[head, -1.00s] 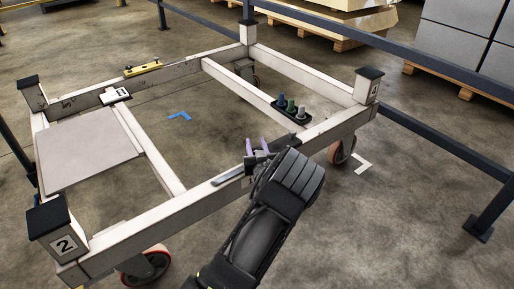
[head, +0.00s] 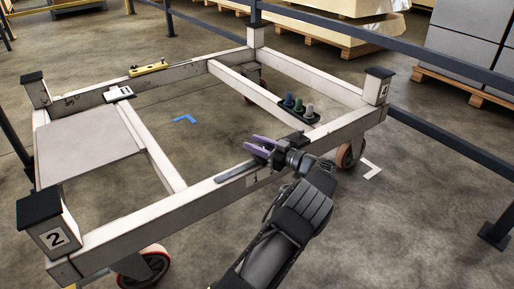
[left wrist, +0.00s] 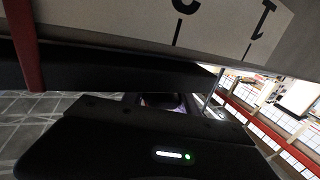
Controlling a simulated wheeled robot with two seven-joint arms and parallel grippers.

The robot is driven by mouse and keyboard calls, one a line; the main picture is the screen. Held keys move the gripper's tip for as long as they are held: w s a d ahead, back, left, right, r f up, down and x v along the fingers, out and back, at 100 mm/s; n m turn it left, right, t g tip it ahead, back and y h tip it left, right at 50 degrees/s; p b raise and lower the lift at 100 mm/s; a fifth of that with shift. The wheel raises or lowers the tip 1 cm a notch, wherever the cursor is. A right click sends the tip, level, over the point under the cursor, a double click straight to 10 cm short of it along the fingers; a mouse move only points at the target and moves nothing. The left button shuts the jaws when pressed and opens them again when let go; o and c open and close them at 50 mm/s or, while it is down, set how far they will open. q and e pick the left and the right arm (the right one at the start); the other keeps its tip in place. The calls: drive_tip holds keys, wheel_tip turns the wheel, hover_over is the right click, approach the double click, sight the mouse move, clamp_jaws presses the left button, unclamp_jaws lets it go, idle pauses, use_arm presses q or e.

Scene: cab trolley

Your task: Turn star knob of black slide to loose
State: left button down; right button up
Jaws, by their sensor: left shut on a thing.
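The black slide (head: 236,173) is a flat dark strip on the front beam of the white trolley frame. My left gripper (head: 259,146) is at the slide's right end, its purple-padded fingers pointing left along the beam. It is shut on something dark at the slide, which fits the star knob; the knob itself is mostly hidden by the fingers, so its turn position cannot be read. In the left wrist view a little purple shows in a dark gap (left wrist: 163,101), below the beam face with its printed label (left wrist: 225,22). My right gripper is not in view.
A black holder with blue, green and grey knobs (head: 300,107) sits on the cross beam behind my left gripper. A yellow bar (head: 149,69) and a small white block (head: 119,93) are on the far and left beams. Black-capped corner posts (head: 53,225) stand up. Dark rails run behind.

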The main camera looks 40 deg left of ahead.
use_arm(q)
drive_tip(key=shift+s+n+g, duration=0.1)
drive_tip(key=shift+n+g, duration=0.4)
drive_tip(key=shift+g, duration=0.3)
drive_tip(key=shift+r, duration=0.1)
drive_tip(key=c, duration=0.9)
unclamp_jaws()
drive_tip(key=shift+c, duration=0.2)
drive_tip(key=shift+d, duration=0.1)
drive_tip(key=d, duration=0.4)
drive_tip(key=shift+w+d, duration=0.3)
drive_tip(key=shift+w, duration=0.05)
drive_tip(key=shift+d, duration=0.8)
drive_tip(key=shift+w+d, duration=0.2)
drive_tip(key=shift+d, duration=0.45)
